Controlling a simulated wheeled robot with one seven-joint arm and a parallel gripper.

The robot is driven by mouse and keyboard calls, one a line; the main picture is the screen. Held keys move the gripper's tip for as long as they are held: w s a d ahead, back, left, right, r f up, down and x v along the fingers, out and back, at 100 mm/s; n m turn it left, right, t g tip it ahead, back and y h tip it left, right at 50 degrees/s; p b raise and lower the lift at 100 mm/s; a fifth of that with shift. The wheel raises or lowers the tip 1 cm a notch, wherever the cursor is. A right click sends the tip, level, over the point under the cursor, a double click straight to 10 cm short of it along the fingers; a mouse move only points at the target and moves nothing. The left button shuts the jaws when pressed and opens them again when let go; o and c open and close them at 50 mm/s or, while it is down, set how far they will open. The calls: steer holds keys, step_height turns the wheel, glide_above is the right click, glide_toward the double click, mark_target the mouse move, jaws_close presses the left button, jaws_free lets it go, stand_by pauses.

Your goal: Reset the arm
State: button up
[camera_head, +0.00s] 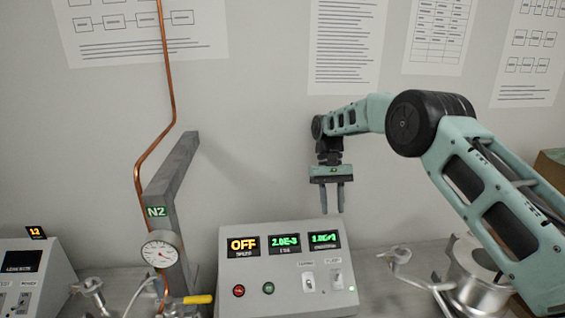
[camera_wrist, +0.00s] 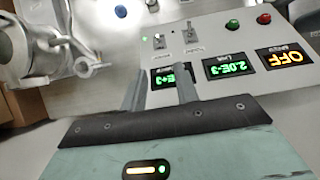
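My gripper (camera_head: 333,197) hangs from my teal arm above the right part of the grey control box, in the head view. Its two fingers point down, stand apart, and hold nothing that I can see. In the wrist view my gripper (camera_wrist: 158,88) also shows both fingers apart, over the control box. The control box (camera_head: 288,303) has displays reading OFF in orange and green numbers, a red and a green button, and two switches. The fingers appear clear of the box.
A gauge (camera_head: 159,253), copper pipe (camera_head: 170,100) and grey N2 post (camera_head: 172,175) stand left of the box. A second instrument (camera_head: 25,262) is at far left. Metal vacuum fittings (camera_head: 477,275) stand at right. A brown box (camera_head: 551,165) is at the right edge.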

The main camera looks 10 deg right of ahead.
steer(key=s+a+r+n+t+b, duration=0.15)
steer(key=s+a+b, duration=0.35)
steer(key=s, duration=0.5)
steer(key=s+a+r+n+t+b, duration=0.1)
steer(key=s+a+n+b, duration=0.2)
steer(key=s+a, duration=0.55)
steer(key=s+d+f+n+t+b, duration=0.1)
steer(key=s+d+f, duration=0.1)
steer(key=s, duration=0.5)
steer(key=s+d+f+n+t+b, duration=0.1)
steer(key=s+f+b, duration=0.1)
steer(key=s, duration=0.5)
steer(key=s+d+f+n+t+b, duration=0.1)
steer(key=s+d+f+b, duration=0.1)
steer(key=s, duration=0.6)
steer(key=shift+d+f+y, duration=0.3)
steer(key=shift+f, duration=0.5)
steer(key=shift+s, duration=0.1)
